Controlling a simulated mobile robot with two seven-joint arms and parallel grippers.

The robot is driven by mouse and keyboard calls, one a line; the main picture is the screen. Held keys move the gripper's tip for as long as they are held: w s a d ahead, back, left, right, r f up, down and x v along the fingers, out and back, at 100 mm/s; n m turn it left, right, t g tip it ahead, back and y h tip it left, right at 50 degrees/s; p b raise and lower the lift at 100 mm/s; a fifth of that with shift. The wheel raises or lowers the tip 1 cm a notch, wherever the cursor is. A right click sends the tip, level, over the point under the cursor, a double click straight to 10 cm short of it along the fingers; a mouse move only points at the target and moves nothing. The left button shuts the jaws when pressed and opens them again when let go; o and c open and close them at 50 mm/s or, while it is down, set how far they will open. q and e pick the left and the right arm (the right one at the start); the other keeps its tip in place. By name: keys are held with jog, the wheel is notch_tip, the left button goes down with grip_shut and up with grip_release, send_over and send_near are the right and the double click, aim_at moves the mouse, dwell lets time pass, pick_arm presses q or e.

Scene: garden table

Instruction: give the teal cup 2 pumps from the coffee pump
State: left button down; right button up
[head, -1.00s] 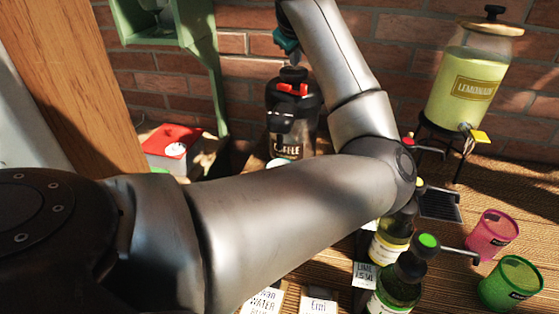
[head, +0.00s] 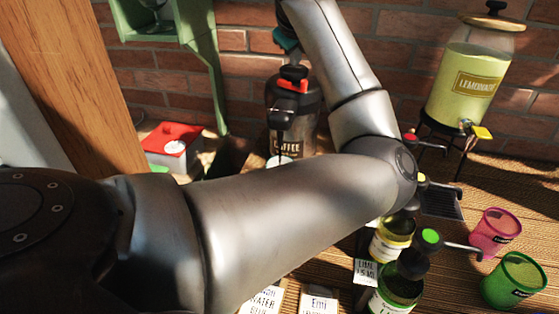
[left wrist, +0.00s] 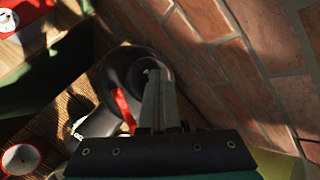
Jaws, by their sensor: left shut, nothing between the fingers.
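The coffee pump (head: 290,115) is a dark, labelled dispenser with a black lid and red parts, standing by the brick wall. Below its spout a pale rim, apparently the teal cup (head: 279,161), shows; my left arm hides the rest. A thin dark line runs from the spout towards that rim. My left gripper (head: 291,58) is above the pump's lid. In the left wrist view its shut fingers (left wrist: 157,100) point down at the pump's dark top (left wrist: 130,75), with nothing between them; contact is unclear. My right gripper is not in view.
A lemonade dispenser (head: 468,85) stands at the right. A pink cup (head: 494,232) and green cup (head: 513,280) stand at the lower right. Bottles with pumps (head: 392,240) and name cards (head: 318,304) are close to my arm. A red box (head: 172,138) sits left of the pump.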

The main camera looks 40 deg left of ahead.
aim_at(296, 69)
pick_arm(q)
jog(key=shift+f+b, duration=0.3)
jog(key=shift+f, duration=0.15)
jog(key=shift+r, duration=0.1)
jog(key=shift+r+p, duration=0.6)
jog(key=shift+r, duration=0.55)
jog(key=shift+r+p, duration=1.55)
jog(key=shift+r, duration=1.35)
